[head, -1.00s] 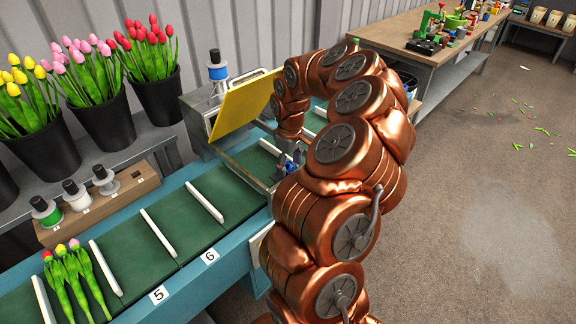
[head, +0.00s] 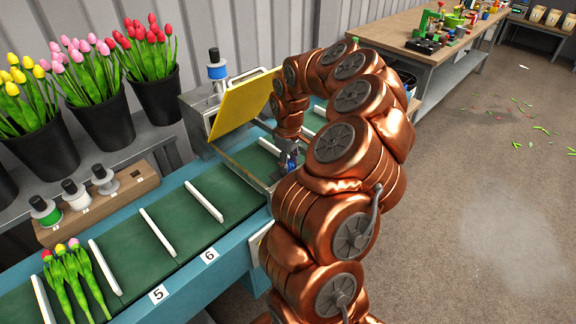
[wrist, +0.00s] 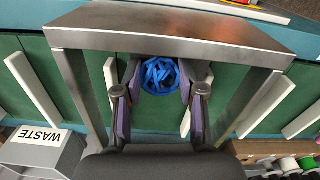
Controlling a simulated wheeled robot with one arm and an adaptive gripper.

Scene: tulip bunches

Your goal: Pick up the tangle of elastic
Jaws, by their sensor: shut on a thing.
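The tangle of elastic (wrist: 160,76) is a blue knot of loops in the wrist view, between the purple-padded fingers of my gripper (wrist: 160,92). My gripper is shut on it, above the green belt and within the grey metal frame (wrist: 180,22). The tangle cannot be told apart clearly there, and my arm hides part of that area.
The green conveyor (head: 180,235) has white dividers and a blue edge. A yellow panel (head: 243,105) stands raised behind my gripper. A grey box marked WASTE (wrist: 45,150) shows in the wrist view. Tulips (head: 75,280) lie on the belt at left; spools (head: 75,193) stand behind.

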